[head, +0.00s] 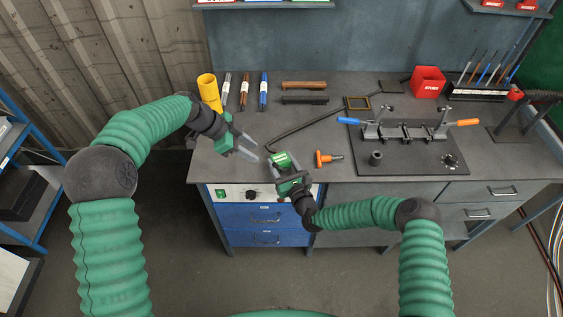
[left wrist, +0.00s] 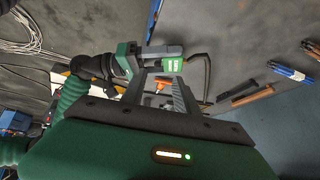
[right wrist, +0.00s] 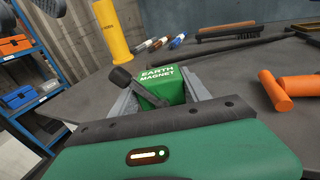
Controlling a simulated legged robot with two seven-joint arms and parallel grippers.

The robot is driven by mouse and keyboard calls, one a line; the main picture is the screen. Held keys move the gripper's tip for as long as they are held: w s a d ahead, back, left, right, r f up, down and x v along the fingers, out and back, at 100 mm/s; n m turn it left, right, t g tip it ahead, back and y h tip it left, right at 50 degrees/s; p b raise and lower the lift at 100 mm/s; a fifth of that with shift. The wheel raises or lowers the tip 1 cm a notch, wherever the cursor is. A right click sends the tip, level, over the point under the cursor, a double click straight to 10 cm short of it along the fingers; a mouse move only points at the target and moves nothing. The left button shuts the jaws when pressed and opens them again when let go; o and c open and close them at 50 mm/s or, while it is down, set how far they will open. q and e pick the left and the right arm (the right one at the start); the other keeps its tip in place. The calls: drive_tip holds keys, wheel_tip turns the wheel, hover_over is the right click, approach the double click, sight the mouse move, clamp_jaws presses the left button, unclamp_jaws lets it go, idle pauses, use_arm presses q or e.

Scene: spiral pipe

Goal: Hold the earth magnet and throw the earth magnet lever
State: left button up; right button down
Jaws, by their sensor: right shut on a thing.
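The green earth magnet (head: 283,160), with white lettering in the right wrist view (right wrist: 166,78), is near the table's front edge. My right gripper (head: 285,173) is shut on it, one finger on each side. I cannot tell whether it touches the table. Its grey lever with a black knob (right wrist: 122,77) tilts to the left in the right wrist view. My left gripper (head: 253,149) is open and empty, its fingers pointing toward the magnet from the left. In the left wrist view the magnet (left wrist: 172,64) shows beyond the spread fingers.
A dark bent bar (head: 305,127) lies behind the magnet. An orange tool (head: 327,158) lies to its right. A yellow cylinder (head: 209,92) and several markers (head: 245,90) are at the back left. A black fixture plate (head: 410,158) occupies the right side of the table.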

use_arm(q)
drive_tip(key=shift+c, duration=1.2)
drive_tip(key=shift+s+a+f+n, duration=0.1)
drive_tip(key=shift+a+n, duration=0.05)
drive_tip(key=shift+n, duration=0.45)
drive_tip(key=shift+c, duration=1.4)
drive_tip(key=shift+s+a+f+n, duration=0.1)
drive_tip(key=shift+a+f+n, duration=0.1)
drive_tip(key=shift+n, duration=0.9)
drive_tip(key=shift+c, duration=1.2)
drive_tip(key=n, duration=0.5)
drive_tip(key=s+a+f+n, duration=0.1)
drive_tip(key=n, duration=0.4)
drive_tip(key=a+f+n+h, duration=0.1)
drive_tip(key=n, duration=0.4)
drive_tip(key=shift+s+a+t, duration=0.2)
drive_tip(key=shift+s+t, duration=0.1)
clamp_jaws()
drive_tip(key=a+n, duration=0.1)
drive_tip(key=n, duration=0.6)
drive_tip(key=s+a+f+n, duration=0.1)
drive_tip(key=n, duration=0.6)
drive_tip(key=s+a+f+n+t+h, duration=0.1)
drive_tip(key=n, duration=0.6)
drive_tip(key=shift+a+f, duration=0.1)
drive_tip(key=shift+a, duration=0.2)
